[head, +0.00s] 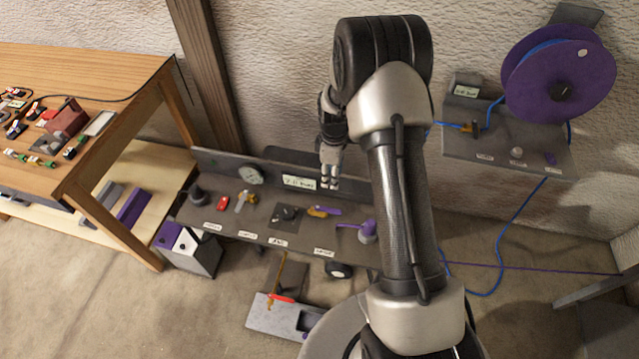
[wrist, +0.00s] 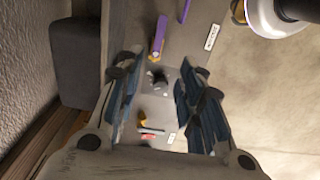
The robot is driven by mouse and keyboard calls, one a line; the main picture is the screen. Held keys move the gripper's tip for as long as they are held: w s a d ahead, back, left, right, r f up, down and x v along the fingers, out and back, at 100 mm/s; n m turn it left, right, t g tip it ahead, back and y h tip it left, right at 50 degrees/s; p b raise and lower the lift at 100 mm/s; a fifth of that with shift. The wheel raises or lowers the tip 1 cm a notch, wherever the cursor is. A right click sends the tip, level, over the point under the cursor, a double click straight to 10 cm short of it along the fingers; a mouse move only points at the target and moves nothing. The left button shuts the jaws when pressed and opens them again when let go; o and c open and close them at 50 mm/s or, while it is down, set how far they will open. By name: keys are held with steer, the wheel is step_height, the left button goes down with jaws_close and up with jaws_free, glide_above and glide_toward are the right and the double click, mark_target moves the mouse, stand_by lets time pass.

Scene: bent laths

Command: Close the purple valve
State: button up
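A small valve with a brass body and a purple lever (head: 326,210) sits on the grey panel bench (head: 243,222). The lever lies roughly along the bench's length, pointing right. In the wrist view the purple lever (wrist: 160,35) is near the top, with the brass part at its lower end. A second purple bar (head: 349,226) runs to a purple-grey knob to the right; its bar also shows in the wrist view (wrist: 185,10). My gripper (head: 330,184) hangs above the bench, behind the valve in the picture. Its fingers (wrist: 163,105) are wide apart, with nothing between them.
The bench also carries a gauge (head: 250,174), a red part (head: 222,203), a brass fitting (head: 244,200) and a dark central knob (head: 286,213). A wooden table (head: 85,75) stands left. A purple reel (head: 560,75) hangs over a wall shelf at right, with a blue hose below.

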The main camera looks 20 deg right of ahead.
mark_target(330, 210)
step_height(330, 210, down, 18)
steer(key=b, duration=0.4)
steer(key=shift+d+f, duration=0.1)
steer(key=shift+f, duration=0.05)
steer(key=shift+c, duration=0.2)
jaws_close()
stand_by(0.6)
